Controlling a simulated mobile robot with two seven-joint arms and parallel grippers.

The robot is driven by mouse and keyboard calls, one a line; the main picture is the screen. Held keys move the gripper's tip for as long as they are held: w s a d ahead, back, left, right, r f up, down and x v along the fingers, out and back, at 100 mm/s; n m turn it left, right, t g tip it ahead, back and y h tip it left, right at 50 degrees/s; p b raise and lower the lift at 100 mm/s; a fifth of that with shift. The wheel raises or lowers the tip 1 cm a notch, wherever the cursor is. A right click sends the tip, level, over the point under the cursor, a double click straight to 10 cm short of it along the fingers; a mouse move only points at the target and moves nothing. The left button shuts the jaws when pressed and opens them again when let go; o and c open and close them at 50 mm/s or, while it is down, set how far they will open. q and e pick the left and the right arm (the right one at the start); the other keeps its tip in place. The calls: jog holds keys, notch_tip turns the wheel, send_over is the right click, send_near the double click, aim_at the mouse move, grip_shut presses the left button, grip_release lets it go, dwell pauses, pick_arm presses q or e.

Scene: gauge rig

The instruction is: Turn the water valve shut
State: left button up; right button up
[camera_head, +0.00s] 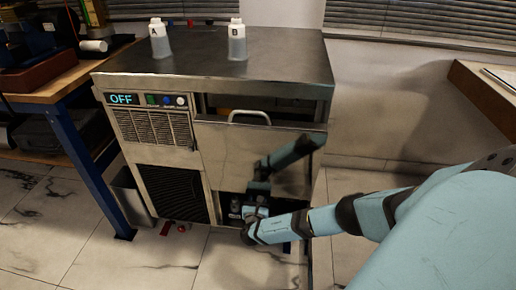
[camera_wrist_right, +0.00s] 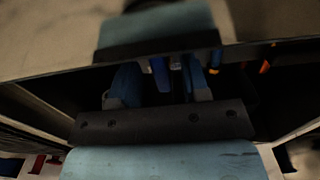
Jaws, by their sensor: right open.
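My right arm reaches in from the right in the head view. Its gripper (camera_head: 251,209) is at the low open bay of the steel machine (camera_head: 265,158), below the front panel. In the right wrist view the gripper (camera_wrist_right: 160,76) is open, its two fingers pointing into the dark bay. A narrow blue piece (camera_wrist_right: 162,72) shows between the fingers; it may be the water valve's handle, but I cannot tell for sure, nor whether the fingers touch it. A small orange part (camera_wrist_right: 265,66) is to its right. The bay's inside is mostly dark. My left gripper is out of view.
The machine's display (camera_head: 122,99) reads OFF. Bottles A (camera_head: 160,42) and B (camera_head: 237,45) stand on its top. Small red items (camera_head: 166,228) lie on the floor in front. A blue-legged workbench (camera_head: 82,165) stands left. The bay's upper edge and sides closely surround the gripper.

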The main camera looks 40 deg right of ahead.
grip_shut()
